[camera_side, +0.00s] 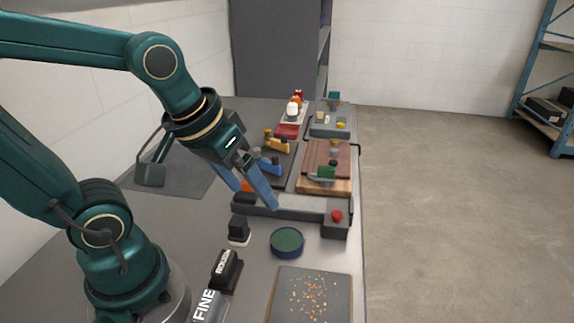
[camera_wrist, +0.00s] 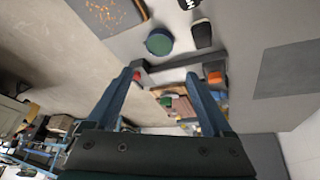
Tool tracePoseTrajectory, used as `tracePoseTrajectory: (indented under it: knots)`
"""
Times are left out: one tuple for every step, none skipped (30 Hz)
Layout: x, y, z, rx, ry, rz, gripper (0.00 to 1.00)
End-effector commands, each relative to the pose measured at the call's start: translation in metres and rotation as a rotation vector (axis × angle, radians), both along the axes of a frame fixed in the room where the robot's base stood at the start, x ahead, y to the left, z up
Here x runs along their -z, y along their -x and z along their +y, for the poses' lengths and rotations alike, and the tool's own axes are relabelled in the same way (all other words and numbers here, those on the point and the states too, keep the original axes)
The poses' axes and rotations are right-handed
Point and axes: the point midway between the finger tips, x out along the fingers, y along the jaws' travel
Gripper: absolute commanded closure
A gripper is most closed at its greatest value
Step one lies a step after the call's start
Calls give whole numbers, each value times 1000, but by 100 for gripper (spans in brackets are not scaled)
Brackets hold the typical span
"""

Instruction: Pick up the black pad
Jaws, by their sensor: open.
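A small black block on a pale base (camera_side: 239,230) stands upright on the grey bench, left of a round green-topped dish (camera_side: 287,242). It seems to be the black pad, though I cannot be sure. In the wrist view a dark block (camera_wrist: 202,36) beside the green dish (camera_wrist: 159,42) looks like the same thing. My gripper (camera_side: 257,198) is open with nothing between its blue fingers. It hangs above the bench, farther back than the black block and apart from it. Both fingers show in the wrist view (camera_wrist: 160,74).
A grey bar fixture with a red button (camera_side: 337,216) lies behind the dish. Black blocks marked ROUGH (camera_side: 226,268) and FINE (camera_side: 205,306) lie nearer the camera, left of a dark board with orange crumbs (camera_side: 312,296). Coloured tools and wooden boards (camera_side: 325,184) crowd the back.

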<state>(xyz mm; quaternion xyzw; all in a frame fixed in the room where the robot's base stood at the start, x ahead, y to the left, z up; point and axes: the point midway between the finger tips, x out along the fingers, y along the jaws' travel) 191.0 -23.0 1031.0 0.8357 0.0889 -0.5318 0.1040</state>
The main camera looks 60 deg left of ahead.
Motion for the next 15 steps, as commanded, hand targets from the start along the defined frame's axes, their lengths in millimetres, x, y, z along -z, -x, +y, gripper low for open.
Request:
tracePoseTrajectory:
  knots:
    - [9,-6,8,-64,16,46,15]
    - [13,-10,13,-99,25,69,15]
    - [20,-13,19,-147,37,99,15]
    - [26,-16,24,-183,46,121,15]
    - [31,-18,29,-218,55,146,15]
    - [40,-20,36,-263,67,179,15]
    - [46,-21,41,-294,76,203,15]
    - [52,-22,46,-324,84,226,15]
    - [60,-22,51,-361,95,257,15]
    - [65,-21,55,-385,103,278,15]
    - [70,-20,59,-405,110,300,15]
    - [77,-19,63,-429,117,325,15]
    - [81,-18,65,-441,123,343,15]
    - [85,-16,67,-454,128,358,15]
    - [89,-14,69,-466,134,376,15]
